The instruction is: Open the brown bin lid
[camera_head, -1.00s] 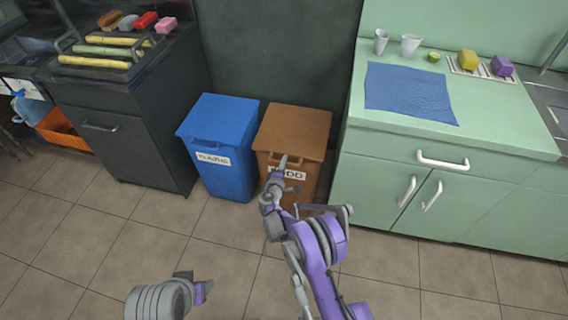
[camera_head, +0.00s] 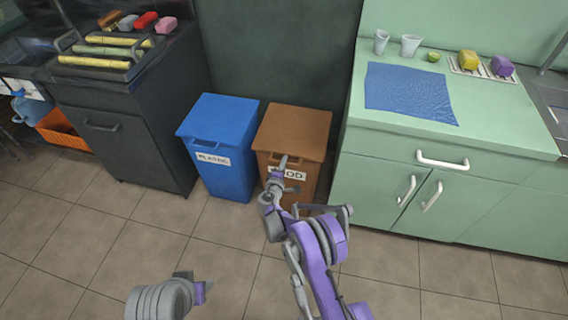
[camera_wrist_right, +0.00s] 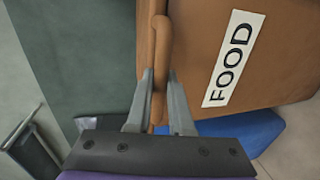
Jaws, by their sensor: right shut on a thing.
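The brown bin (camera_head: 290,186) stands on the floor with a white FOOD label on its front. Its brown lid (camera_head: 297,127) lies flat and closed on top. My right gripper (camera_head: 283,162) is at the upper front of this bin. In the right wrist view its two grey fingers (camera_wrist_right: 159,95) sit on either side of the brown handle bar (camera_wrist_right: 161,60) at the lid's front edge, shut on it. The label (camera_wrist_right: 233,60) shows beside them.
A blue bin (camera_head: 222,150) with a PLASTIC label stands close on the left of the brown bin. A green cabinet (camera_head: 440,190) stands close on the right. A dark cabinet (camera_head: 115,140) is further left. The tiled floor in front is clear.

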